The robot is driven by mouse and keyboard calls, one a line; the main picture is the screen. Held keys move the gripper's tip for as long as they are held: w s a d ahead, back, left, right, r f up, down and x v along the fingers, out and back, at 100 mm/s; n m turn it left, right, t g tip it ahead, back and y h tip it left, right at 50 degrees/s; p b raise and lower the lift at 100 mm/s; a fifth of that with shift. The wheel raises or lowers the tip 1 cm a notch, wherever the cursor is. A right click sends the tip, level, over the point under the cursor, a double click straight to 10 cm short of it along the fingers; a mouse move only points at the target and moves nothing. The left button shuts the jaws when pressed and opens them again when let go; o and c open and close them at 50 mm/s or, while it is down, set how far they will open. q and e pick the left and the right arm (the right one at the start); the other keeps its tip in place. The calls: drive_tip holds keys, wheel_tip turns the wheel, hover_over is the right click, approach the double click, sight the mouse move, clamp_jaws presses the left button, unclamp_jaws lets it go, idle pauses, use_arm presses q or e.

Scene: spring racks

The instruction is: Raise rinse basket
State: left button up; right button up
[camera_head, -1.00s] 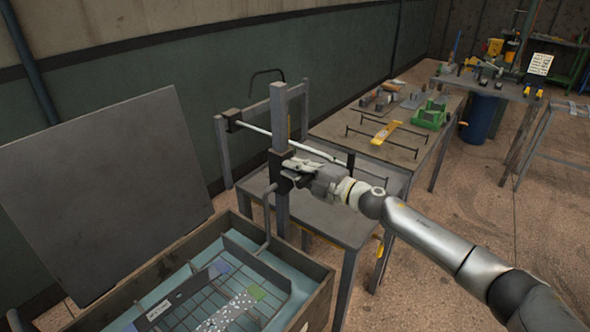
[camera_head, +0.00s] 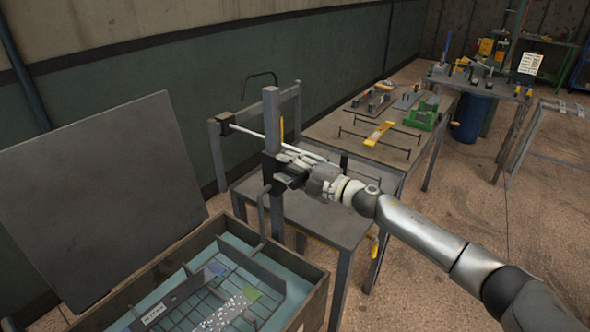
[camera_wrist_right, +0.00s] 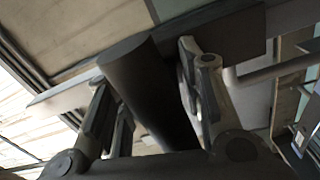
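The rinse basket (camera_head: 180,306) is a dark wire tray with a white label, sitting low in the teal liquid of the wooden-sided tank (camera_head: 312,290). A bent rod (camera_head: 262,208) runs from it up to a black slider at the grey upright post (camera_head: 271,115). My right gripper (camera_head: 286,170) is at that slider. In the right wrist view, its fingers (camera_wrist_right: 150,98) lie on both sides of a thick dark handle (camera_wrist_right: 150,80) and look closed on it; the left finger's contact is partly hidden. My left gripper is not in view.
A grey panel (camera_head: 95,200) stands upright behind the tank. A grey side table (camera_head: 320,216) is beside the post, under my right arm. Beyond it is a workbench (camera_head: 350,145) with bars, a yellow tool and a green block. Open floor lies at right.

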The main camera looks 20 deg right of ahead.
drive_tip(key=v, duration=1.2)
drive_tip(key=shift+w+d, duration=0.1)
